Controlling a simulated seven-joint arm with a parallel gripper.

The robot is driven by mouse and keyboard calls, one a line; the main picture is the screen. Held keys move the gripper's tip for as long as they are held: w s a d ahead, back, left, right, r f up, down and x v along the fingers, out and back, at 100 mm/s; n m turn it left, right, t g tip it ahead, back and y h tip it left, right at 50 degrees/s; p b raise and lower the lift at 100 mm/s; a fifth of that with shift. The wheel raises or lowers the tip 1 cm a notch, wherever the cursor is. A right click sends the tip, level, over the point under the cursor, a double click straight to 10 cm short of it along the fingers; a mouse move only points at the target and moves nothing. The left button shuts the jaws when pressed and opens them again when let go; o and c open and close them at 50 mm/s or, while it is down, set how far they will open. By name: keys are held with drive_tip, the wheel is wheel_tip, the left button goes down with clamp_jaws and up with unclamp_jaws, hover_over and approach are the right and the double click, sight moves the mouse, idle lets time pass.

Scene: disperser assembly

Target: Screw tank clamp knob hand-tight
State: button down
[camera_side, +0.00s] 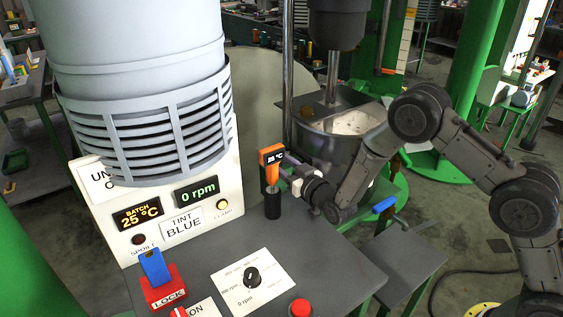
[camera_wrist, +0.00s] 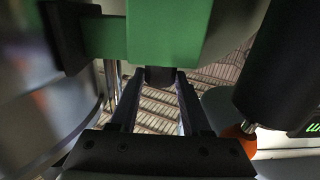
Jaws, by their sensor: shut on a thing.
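In the wrist view, the two fingers of my gripper (camera_wrist: 159,82) close around a small dark knob (camera_wrist: 160,76) at the end of a green clamp block (camera_wrist: 168,30). Most of the knob is hidden by the fingers and the block. In the side view, my gripper (camera_side: 287,176) reaches in from the right beside the steel tank (camera_side: 330,158). Its fingertips and the knob are largely hidden there behind the orange thermometer. I cannot tell how tight the knob is.
The orange thermometer (camera_side: 271,156) stands in a black holder (camera_side: 272,206) close to my gripper; the holder also looms at right in the wrist view (camera_wrist: 282,60). A control panel (camera_side: 165,205) reads 0 rpm. A blue-handled lever (camera_side: 384,205) sits below my arm.

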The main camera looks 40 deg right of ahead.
drive_tip(key=shift+a+r+m+h, duration=0.1)
drive_tip(key=shift+a+m+h, duration=0.1)
drive_tip(key=shift+m+h, duration=0.55)
drive_tip(key=shift+h, duration=0.35)
drive_tip(key=shift+c, duration=1.8)
unclamp_jaws()
drive_tip(key=shift+s, duration=0.1)
drive_tip(key=s+a, duration=0.1)
drive_tip(key=s, duration=1.2)
drive_tip(key=shift+s, duration=0.25)
